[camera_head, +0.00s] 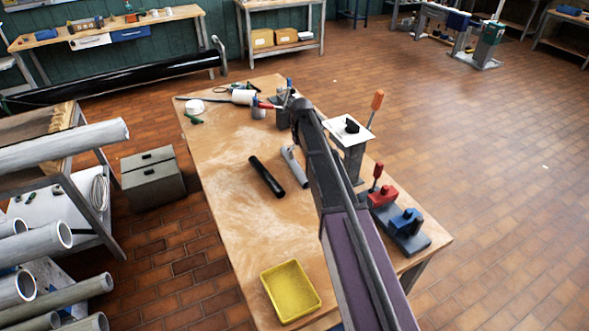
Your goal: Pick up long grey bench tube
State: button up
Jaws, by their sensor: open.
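A grey tube (293,165) lies on the wooden workbench (222,158), near its middle. Its right side is close to my arm, which may cover part of it. A black tube (266,177) lies just left of it, roughly parallel and apart from it. My arm reaches up from the bottom right across the bench, its far end above the back half. My gripper cannot be made out; the arm hides that area.
A yellow tray (290,291) sits at the bench's front. Cups with tools (283,112) and a white roll (244,97) stand at the back. Red and blue fixtures (397,215) and a white-topped stand (349,130) are on the right. A rack of pipes (50,240) is at left.

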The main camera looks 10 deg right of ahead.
aim_at(302, 175)
jog(key=shift+f+b, duration=3.35)
jog(key=shift+f, duration=0.25)
jog(key=shift+f, duration=0.2)
jog(key=f+b, duration=0.3)
jog(key=shift+d, duration=0.35)
jog(key=shift+f+b, duration=0.95)
jog(key=shift+b, duration=0.15)
grip_shut()
jog(key=shift+r, duration=0.25)
